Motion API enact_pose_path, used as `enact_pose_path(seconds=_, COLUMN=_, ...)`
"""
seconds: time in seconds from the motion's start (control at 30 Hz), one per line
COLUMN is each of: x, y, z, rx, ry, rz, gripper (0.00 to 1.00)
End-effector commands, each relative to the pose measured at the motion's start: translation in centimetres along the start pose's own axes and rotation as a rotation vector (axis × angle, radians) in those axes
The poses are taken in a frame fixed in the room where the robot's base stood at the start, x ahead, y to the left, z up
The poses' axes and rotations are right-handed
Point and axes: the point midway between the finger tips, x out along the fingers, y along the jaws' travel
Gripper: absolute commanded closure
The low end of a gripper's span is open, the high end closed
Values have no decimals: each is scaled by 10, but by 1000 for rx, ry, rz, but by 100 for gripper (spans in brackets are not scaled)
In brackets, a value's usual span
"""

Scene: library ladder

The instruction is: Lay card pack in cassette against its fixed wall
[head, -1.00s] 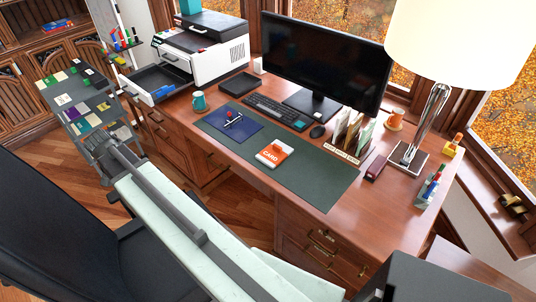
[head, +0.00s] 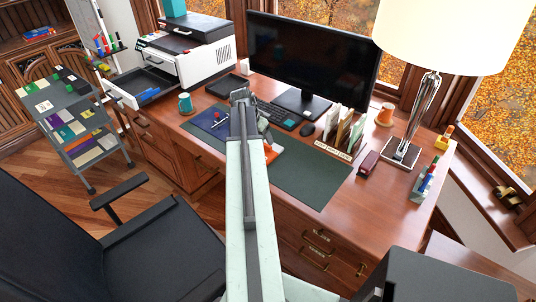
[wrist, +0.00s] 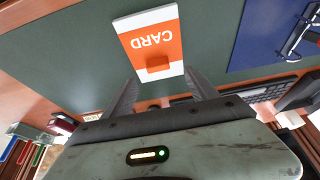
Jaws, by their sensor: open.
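The card pack is an orange and white block marked "CARD" (wrist: 165,42), with a small raised orange tab, lying flat on the green desk mat. In the head view only an orange part of the pack (head: 271,152) shows beside my arm. My gripper (wrist: 160,82) is open and empty. Its two fingers point toward the pack's tab end, one on each side, and I see no grip on it. The cassette (head: 128,103) is the dark tray pulled out of the white printer at the left end of the desk. Its fixed wall cannot be picked out clearly.
The green mat (head: 305,178) is mostly clear. A blue folder with a pen (head: 207,122) and a teal mug (head: 185,103) lie toward the cassette. A monitor (head: 310,60), keyboard, mouse, file rack (head: 340,140) and lamp (head: 405,150) stand behind and right.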

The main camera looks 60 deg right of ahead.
Motion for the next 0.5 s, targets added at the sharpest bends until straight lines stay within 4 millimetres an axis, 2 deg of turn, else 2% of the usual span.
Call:
enact_pose_path(seconds=0.03, x=13, y=0, z=2, rx=0, ry=0, rz=0, gripper=33)
enact_pose_path(seconds=0.17, x=12, y=0, z=1, rx=-1, ry=0, rz=0, gripper=33)
enact_pose_path(seconds=0.27, x=21, y=1, z=1, rx=-1, ry=0, rz=0, gripper=33)
enact_pose_path(seconds=0.5, x=63, y=7, z=1, rx=-1, ry=0, rz=0, gripper=33)
